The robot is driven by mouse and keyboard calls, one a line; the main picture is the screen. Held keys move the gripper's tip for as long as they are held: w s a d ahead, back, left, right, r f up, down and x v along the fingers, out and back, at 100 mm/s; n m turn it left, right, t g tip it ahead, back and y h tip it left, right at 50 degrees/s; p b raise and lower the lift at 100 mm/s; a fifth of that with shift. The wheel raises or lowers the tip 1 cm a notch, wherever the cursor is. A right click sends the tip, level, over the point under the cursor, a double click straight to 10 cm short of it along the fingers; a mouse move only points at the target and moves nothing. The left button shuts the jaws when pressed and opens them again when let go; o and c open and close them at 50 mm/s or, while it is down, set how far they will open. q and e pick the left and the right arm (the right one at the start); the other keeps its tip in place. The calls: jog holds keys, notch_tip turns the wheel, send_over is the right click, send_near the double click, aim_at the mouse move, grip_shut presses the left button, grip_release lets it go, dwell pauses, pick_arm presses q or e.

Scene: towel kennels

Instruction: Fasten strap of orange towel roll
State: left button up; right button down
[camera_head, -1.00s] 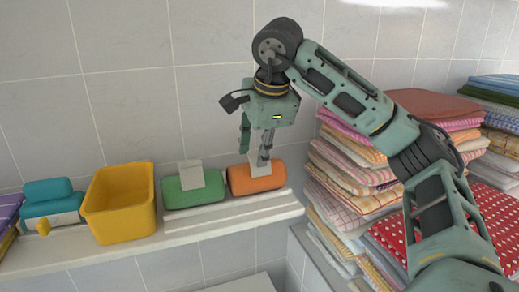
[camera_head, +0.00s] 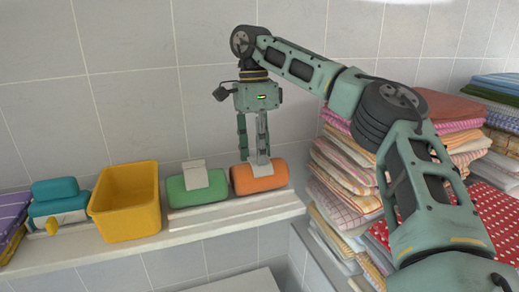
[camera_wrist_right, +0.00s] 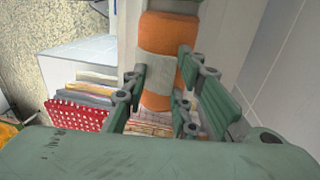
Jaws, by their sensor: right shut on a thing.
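The orange towel roll (camera_head: 262,179) lies on the ledge, at the right end of the row. Its pale strap (camera_head: 259,166) lies over the top of the roll. My right gripper (camera_head: 252,160) points down from above, with its fingertips at the strap and shut on it. In the right wrist view, the orange roll (camera_wrist_right: 160,100) stands lengthwise, with the pale strap (camera_wrist_right: 158,66) across it and the fingers (camera_wrist_right: 160,84) on either side. The fingers partly hide the strap's edges. My left gripper is not in view.
A green towel roll (camera_head: 196,188) with its own pale strap lies just left of the orange one. A yellow bin (camera_head: 125,205) and a teal item (camera_head: 57,205) stand further left on the ledge (camera_head: 150,244). Stacked towels (camera_head: 345,180) rise at the right, below my arm.

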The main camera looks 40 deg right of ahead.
jog(key=shift+w+f+g, duration=0.2)
jog(key=shift+f+g, duration=0.05)
jog(key=shift+g, duration=0.15)
dwell(0.3)
jog(key=c, duration=1.8)
grip_release()
jog(key=o, duration=0.4)
jog(key=shift+w, duration=0.2)
jog(key=shift+c, duration=0.2)
jog(key=shift+s, duration=0.15)
